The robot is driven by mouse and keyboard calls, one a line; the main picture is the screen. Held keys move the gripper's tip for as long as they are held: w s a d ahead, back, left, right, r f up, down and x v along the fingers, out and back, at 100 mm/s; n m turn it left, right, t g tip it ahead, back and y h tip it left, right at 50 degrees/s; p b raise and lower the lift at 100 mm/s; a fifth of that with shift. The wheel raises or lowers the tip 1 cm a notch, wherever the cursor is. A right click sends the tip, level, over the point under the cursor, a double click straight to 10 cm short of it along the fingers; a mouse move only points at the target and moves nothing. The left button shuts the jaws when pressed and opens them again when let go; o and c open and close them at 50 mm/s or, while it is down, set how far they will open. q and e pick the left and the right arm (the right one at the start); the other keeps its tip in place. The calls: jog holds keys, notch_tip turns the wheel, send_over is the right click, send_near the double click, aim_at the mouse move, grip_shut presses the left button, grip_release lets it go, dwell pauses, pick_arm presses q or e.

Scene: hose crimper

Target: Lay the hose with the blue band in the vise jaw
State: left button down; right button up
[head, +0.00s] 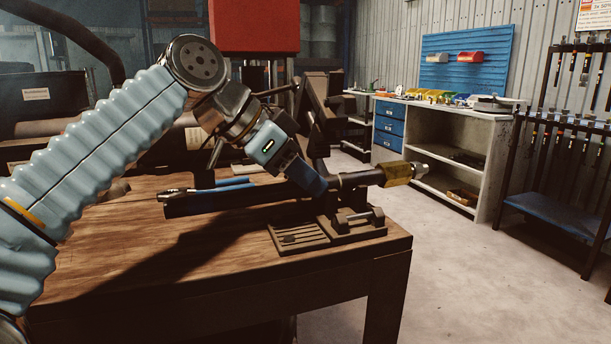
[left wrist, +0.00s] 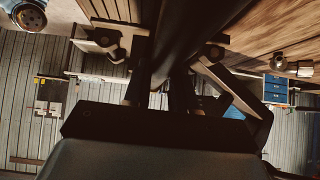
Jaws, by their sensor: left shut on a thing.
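My left gripper (head: 318,186) reaches in from the left and is shut on a dark hose (head: 352,180). The hose points right, with a yellow band (head: 397,174) and a metal fitting (head: 420,168) at that end. In the left wrist view the dark hose (left wrist: 192,35) runs down to between the fingers (left wrist: 155,100). Blue pieces (head: 235,182) lie left of the gripper; I cannot tell whether one is a hose's blue band. The dark metal vise (head: 352,222) appears to be below the held hose; its jaw is not clearly seen. My right gripper is not in view.
The wooden table (head: 130,260) has bare room at front left. A dark long bar (head: 210,207) lies beside the gripper. A ribbed plate (head: 298,237) sits near the right edge. A red machine (head: 255,25) stands behind. A shelf bench (head: 450,130) and tool rack (head: 560,150) are farther right.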

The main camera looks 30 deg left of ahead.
pick_arm(q)
jog(key=shift+f+g, duration=0.3)
jog(key=shift+f, duration=0.55)
jog(key=c, duration=0.9)
grip_release()
jog(key=shift+c, duration=0.2)
jog(key=shift+a+r, duration=0.1)
jog(key=shift+r, duration=0.2)
jog(key=shift+o, duration=0.6)
jog(key=p+v, duration=0.1)
jog(key=v, duration=0.3)
jog(key=p+v, duration=0.1)
jog(key=v, duration=0.3)
jog(key=p+v, duration=0.1)
jog(key=v, duration=0.4)
jog(key=shift+s+d+r+p, duration=0.1)
jog(key=shift+d+r+p, duration=0.15)
jog(key=shift+p, duration=0.1)
jog(key=shift+s+a+r, duration=0.3)
jog(key=shift+s+r, duration=0.05)
jog(key=shift+s, duration=0.05)
